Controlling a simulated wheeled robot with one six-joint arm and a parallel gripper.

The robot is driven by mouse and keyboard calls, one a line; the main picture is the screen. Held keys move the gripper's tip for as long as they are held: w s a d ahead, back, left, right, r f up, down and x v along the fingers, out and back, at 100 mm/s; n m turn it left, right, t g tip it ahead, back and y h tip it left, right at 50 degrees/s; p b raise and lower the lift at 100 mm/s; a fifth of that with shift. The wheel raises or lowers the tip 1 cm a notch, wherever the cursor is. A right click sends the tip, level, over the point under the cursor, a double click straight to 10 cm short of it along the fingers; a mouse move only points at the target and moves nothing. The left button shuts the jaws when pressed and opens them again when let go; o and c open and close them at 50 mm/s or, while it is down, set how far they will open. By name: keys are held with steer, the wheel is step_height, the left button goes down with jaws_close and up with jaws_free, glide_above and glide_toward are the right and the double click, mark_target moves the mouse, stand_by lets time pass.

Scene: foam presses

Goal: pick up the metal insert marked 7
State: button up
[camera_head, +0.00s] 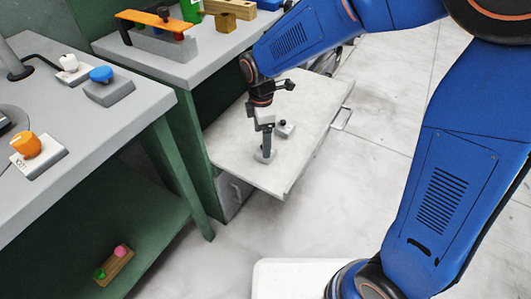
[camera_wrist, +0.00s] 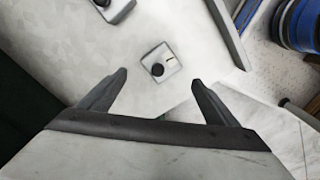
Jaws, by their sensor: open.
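A small light-grey metal insert (camera_wrist: 168,68) with a black knob lies just beyond my fingertips in the wrist view, centred between them. It has a short dark mark beside the knob, too small to read for sure. My gripper (camera_wrist: 160,78) is open and empty, with a finger on either side of the insert's line. In the head view my gripper (camera_head: 266,150) points down over an insert (camera_head: 259,158) on the pull-out board. A second insert (camera_head: 289,131) with a dark knob sits farther back; in the wrist view one is cut off at the top left (camera_wrist: 122,9).
The pale pull-out board (camera_head: 235,125) has a raised front edge and a handle (camera_head: 342,118). A grey bench (camera_head: 95,135) at left holds blocks with blue (camera_head: 101,74) and orange (camera_head: 25,145) knobs. A wooden block (camera_head: 115,268) lies on the lower shelf.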

steer(key=shift+d+f, duration=0.2)
steer(key=shift+f, duration=1.1)
steer(key=shift+d+f, duration=0.15)
steer(key=shift+f, duration=1.1)
steer(key=c, duration=1.2)
